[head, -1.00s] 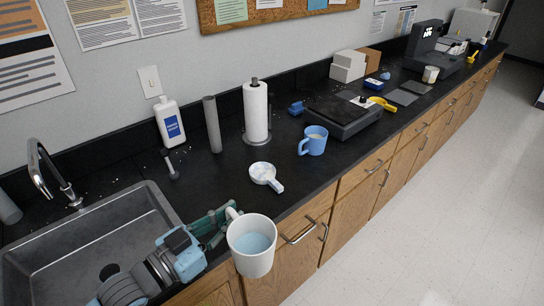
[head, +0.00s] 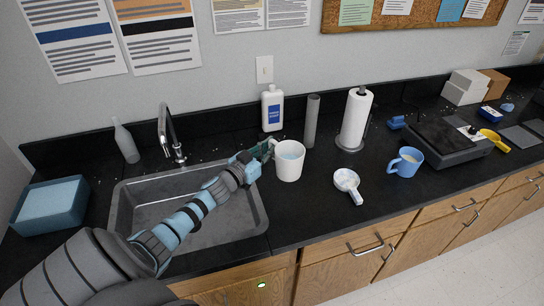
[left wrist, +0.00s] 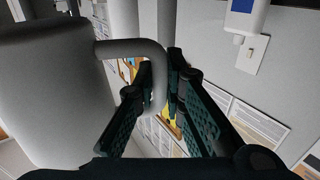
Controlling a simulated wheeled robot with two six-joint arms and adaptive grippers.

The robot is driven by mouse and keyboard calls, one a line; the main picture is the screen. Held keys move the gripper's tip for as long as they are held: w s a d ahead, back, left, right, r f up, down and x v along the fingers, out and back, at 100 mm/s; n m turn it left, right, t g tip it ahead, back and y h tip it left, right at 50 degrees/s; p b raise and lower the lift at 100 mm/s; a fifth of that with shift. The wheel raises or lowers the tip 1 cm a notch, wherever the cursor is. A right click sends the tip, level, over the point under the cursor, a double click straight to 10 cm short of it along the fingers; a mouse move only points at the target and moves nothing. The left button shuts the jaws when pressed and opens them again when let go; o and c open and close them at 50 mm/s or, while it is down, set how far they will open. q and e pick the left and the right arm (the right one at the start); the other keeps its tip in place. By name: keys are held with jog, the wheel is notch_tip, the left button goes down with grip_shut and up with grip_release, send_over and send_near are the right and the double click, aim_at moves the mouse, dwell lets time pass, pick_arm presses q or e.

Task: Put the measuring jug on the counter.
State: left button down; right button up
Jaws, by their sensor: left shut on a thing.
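The measuring jug (head: 290,163) is white with pale blue inside and shows upright in the head view, over the counter (head: 310,215) just right of the sink. I cannot tell whether its base touches the counter. My left gripper (head: 264,151) is on the left side of the jug. In the left wrist view the jug (left wrist: 50,95) fills the left side, and its handle (left wrist: 130,47) passes between the fingers of my left gripper (left wrist: 160,82), which is shut on it. My right gripper is not in view.
The sink (head: 250,205) lies left of the jug. Behind it stand a white bottle (head: 272,108) and a grey cylinder (head: 312,120). To the right are a paper towel roll (head: 355,120), a small white handled dish (head: 347,181) and a blue mug (head: 405,163). Counter in front of the jug is clear.

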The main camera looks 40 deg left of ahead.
pick_arm(q)
jog(key=f+b, duration=0.3)
jog(key=f, duration=0.1)
jog(key=f+b, duration=0.4)
jog(key=shift+w+f, duration=0.2)
jog(key=shift+f, duration=0.1)
notch_tip(320, 180, down, 4)
jog(key=b, duration=0.5)
jog(key=shift+s+f, duration=0.1)
jog(key=shift+r, duration=0.25)
jog(key=shift+f, duration=0.15)
jog(key=c, duration=1.7)
grip_release()
jog(key=shift+s+p, duration=0.15)
jog(key=shift+p, duration=0.15)
